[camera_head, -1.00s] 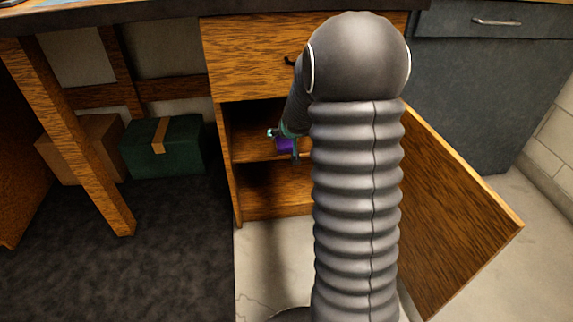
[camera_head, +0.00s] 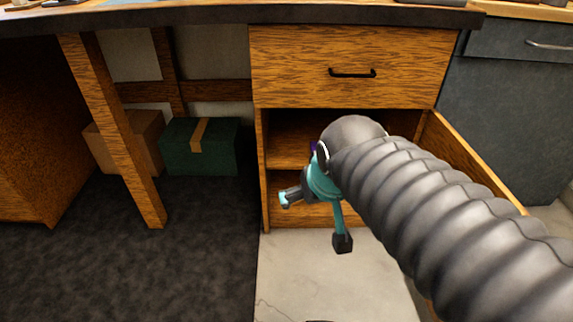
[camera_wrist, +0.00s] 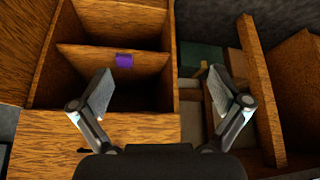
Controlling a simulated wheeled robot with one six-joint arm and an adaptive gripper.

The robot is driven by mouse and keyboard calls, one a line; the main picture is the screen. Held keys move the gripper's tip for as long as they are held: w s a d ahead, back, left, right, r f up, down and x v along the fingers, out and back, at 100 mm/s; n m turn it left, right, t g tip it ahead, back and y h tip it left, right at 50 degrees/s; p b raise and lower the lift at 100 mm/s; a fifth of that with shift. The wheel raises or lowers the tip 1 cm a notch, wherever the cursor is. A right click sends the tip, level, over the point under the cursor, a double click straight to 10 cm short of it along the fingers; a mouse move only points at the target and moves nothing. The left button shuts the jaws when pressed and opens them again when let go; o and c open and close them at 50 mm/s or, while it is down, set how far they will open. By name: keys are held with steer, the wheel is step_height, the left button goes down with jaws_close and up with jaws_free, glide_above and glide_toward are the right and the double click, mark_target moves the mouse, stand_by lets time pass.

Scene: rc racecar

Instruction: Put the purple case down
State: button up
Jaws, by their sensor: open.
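The purple case (camera_wrist: 124,60) rests inside the open wooden cabinet (camera_wrist: 140,122), at the middle shelf (camera_head: 287,153). In the head view only a sliver of the purple case (camera_head: 313,147) shows beside my wrist. My gripper (camera_wrist: 160,92) is open with nothing between its fingers. It is in front of the cabinet, apart from the case, and the case lies beyond the fingers in the wrist view. In the head view my gripper (camera_head: 313,220) has its fingers spread near the cabinet's lower opening. The wrist picture looks roughly upside down.
The cabinet door (camera_head: 470,160) stands open at the right. A closed drawer (camera_head: 350,50) is above the opening. A green box (camera_head: 200,148) and a brown box (camera_head: 140,138) sit under the desk, behind a wooden leg (camera_head: 115,130). The floor in front is clear.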

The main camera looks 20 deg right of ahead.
steer(key=shift+n+y, duration=0.3)
steer(key=s, duration=0.1)
steer(key=s+a, duration=0.1)
steer(key=s, duration=0.2)
steer(key=shift+s+a+f, duration=0.2)
steer(key=shift+s+f, duration=0.1)
steer(key=shift+s, duration=0.1)
